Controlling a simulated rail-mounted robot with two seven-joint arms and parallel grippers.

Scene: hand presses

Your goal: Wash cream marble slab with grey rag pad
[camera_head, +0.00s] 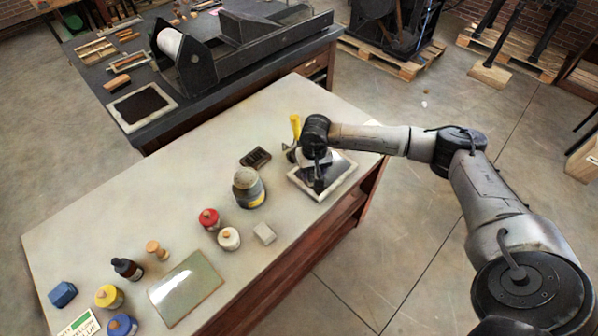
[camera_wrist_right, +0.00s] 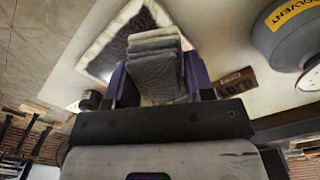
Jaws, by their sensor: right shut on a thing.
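The cream marble slab (camera_head: 304,190) lies at the far right end of the pale table, with a dark, partly glossy patch on its top. The slab also shows in the right wrist view (camera_wrist_right: 116,24), its dark patch beyond the pad. My right gripper (camera_head: 318,183) is over the slab; in the wrist view its purple fingers (camera_wrist_right: 158,78) are shut on the grey rag pad (camera_wrist_right: 153,62), a folded stack of cloth. I cannot tell whether the pad touches the slab. In the head view the gripper mostly hides the pad. My left gripper is not in view.
A solvent can (camera_head: 248,188) and a small dark lettered block (camera_head: 256,158) stand left of the slab. A yellow-handled tool (camera_head: 295,127) is close behind the gripper. Red-lidded (camera_head: 209,219) and white (camera_head: 228,239) jars and a glass plate (camera_head: 186,288) are nearer. The table's left middle is clear.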

